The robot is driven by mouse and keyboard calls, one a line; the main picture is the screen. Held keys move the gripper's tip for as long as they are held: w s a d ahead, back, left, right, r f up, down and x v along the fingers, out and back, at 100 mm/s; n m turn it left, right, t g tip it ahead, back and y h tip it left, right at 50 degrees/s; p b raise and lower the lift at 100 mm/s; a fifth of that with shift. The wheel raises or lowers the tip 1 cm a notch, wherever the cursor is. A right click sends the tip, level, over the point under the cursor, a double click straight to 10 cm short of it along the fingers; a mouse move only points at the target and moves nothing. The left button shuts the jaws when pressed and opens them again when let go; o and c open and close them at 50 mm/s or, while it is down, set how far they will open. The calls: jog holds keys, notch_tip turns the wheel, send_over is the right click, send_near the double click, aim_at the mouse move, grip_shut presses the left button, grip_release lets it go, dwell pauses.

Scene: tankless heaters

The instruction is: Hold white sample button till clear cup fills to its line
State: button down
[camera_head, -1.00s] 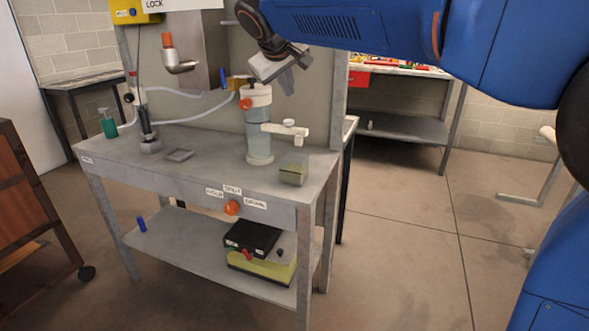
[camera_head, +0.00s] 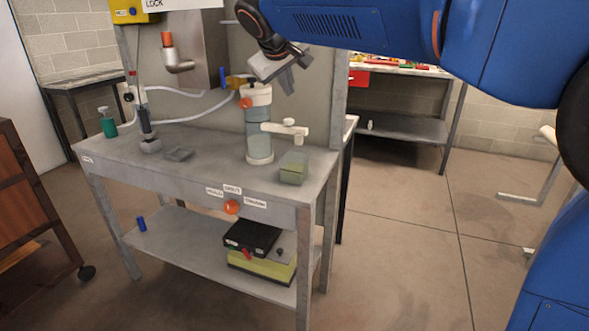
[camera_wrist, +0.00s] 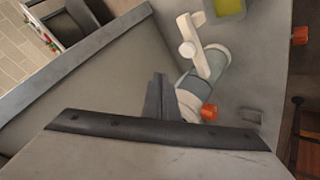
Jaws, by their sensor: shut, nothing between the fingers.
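A white arm (camera_head: 298,131) reaches from the clear cylinder (camera_head: 259,139) toward the cup and carries a round white button (camera_head: 288,121). The button also shows in the wrist view (camera_wrist: 187,49). My gripper (camera_head: 289,88) is shut and empty, above the button and apart from it. Its fingers (camera_wrist: 158,94) show in the wrist view.
The cylinder has a white cap and an orange knob (camera_head: 246,103). The metal back panel (camera_head: 315,95) stands close behind my gripper. Another orange knob (camera_head: 232,207) is on the bench front.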

aim_at(288, 122)
dwell(0.3)
notch_tip(288, 122, up, 4)
jog(key=shift+f, duration=0.1)
dwell(0.4)
jog(key=shift+f, duration=4.4)
jog(key=shift+f, duration=0.2)
jog(key=shift+f, duration=0.25)
jog(key=shift+f, duration=0.5)
dwell(0.6)
